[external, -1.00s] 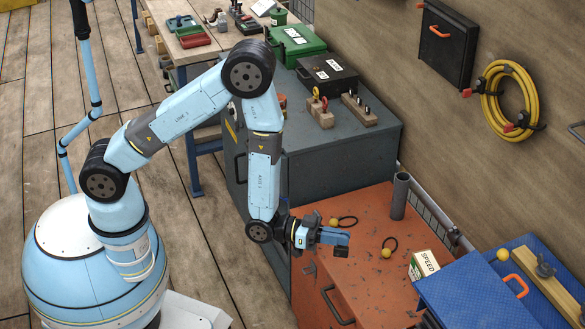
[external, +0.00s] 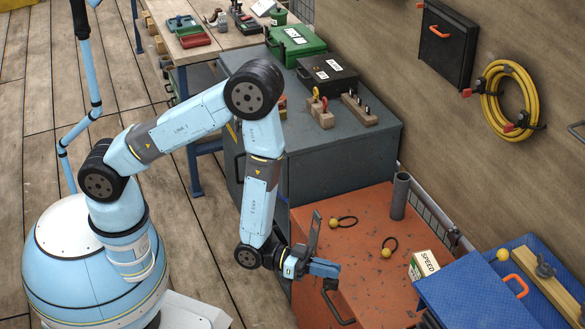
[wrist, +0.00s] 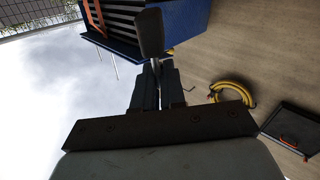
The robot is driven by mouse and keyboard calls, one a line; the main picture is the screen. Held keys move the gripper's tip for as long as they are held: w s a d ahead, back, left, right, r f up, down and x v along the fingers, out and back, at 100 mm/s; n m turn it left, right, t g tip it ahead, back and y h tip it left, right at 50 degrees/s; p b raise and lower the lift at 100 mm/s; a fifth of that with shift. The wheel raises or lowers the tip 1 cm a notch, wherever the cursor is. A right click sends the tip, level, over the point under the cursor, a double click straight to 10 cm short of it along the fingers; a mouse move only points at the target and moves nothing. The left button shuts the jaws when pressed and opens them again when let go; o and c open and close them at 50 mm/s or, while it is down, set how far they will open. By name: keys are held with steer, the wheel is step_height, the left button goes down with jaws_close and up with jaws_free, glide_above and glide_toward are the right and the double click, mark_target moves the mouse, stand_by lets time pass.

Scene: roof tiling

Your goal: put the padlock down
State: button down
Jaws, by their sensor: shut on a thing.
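In the external view my gripper (external: 324,269) is over the left front part of the orange-red cabinet top (external: 352,285). Its blue fingers point right. In the wrist view my gripper (wrist: 156,85) is shut, with a thin metal part between the fingers. A dark block (wrist: 150,33), which I take to be the padlock's body, sticks out past the fingertips. The gap between the gripper and the cabinet top is hard to judge.
Two yellow balls with black loops (external: 335,223) (external: 386,252) lie on the cabinet top. A grey tube (external: 400,196) stands at its back, and a SPEED box (external: 424,264) at its right. A blue cabinet (external: 465,290) is further right. Much of the orange-red top is bare.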

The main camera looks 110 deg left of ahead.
steer(key=s+a+r+n+y, duration=0.1)
steer(key=s+a+r+y, duration=0.15)
steer(key=a, duration=0.75)
steer(key=s+a+r+n+y, duration=0.1)
steer(key=s+a+r, duration=0.25)
steer(key=a, duration=0.75)
steer(key=s+a+r+n+y, duration=0.2)
steer(key=s+a+r, duration=0.1)
steer(key=a, duration=0.7)
steer(key=s+a+r+n+g+y, duration=0.1)
steer(key=s+a+r, duration=0.3)
steer(key=s+a, duration=0.6)
steer(key=s+a+r+n+g+y, duration=0.2)
steer(key=s+a+r+g+y, duration=0.1)
steer(key=s+a, duration=0.7)
steer(key=s+r+y, duration=0.1)
steer(key=s, duration=0.2)
steer(key=shift+s+a, duration=0.15)
steer(key=shift+s, duration=0.05)
steer(key=shift+f, duration=4.85)
steer(key=shift+f, duration=0.15)
steer(key=c, duration=1.2)
jaws_free()
